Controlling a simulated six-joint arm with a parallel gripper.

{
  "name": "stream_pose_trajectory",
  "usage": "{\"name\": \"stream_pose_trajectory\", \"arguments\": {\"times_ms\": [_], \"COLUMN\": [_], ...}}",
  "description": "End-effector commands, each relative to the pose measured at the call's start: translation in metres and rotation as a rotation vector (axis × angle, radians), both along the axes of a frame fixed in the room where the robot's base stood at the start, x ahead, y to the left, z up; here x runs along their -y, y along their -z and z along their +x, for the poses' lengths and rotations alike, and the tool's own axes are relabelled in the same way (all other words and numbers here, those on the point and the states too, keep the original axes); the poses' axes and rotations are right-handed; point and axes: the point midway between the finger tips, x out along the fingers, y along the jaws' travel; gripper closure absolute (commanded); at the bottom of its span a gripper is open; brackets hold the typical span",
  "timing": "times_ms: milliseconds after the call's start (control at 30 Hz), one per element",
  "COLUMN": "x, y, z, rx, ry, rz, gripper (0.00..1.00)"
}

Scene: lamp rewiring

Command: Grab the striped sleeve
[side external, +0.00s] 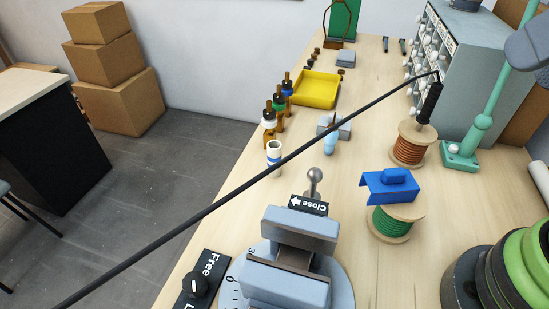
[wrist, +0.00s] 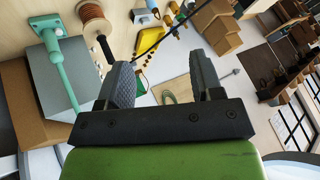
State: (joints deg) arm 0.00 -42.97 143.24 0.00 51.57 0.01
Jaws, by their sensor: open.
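The striped sleeve (side external: 273,154) is a short white tube with blue bands. It stands upright near the left edge of the wooden bench, in front of the row of small bottles, in the side view. I cannot pick it out surely in the wrist view. My gripper (wrist: 162,75) shows in the wrist view with its two dark ridged fingers apart and nothing between them. The fingers are not clearly seen in the side view, so their exact distance from the sleeve is unclear.
A black cord (side external: 210,209) crosses the side view near the sleeve. A vise (side external: 300,232) stands in front, with a grey block (side external: 340,128) and yellow tray (side external: 316,89) behind. Copper (side external: 409,146) and green (side external: 393,222) spools stand right.

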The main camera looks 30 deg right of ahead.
Motion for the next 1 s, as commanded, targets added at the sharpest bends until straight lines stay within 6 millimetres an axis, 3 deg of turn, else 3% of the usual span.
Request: {"name": "stream_pose_trajectory", "arguments": {"times_ms": [667, 833, 1000], "x": [0.0, -0.001, -0.011], "y": [-0.001, -0.003, 0.003], "z": [0.002, 0.03, 0.086], "rx": [0.001, 0.007, 0.033], "ry": [-0.023, -0.285, -0.819], "rz": [-0.019, -0.223, -0.598], "gripper": [0.42, 0.42, 0.42]}}
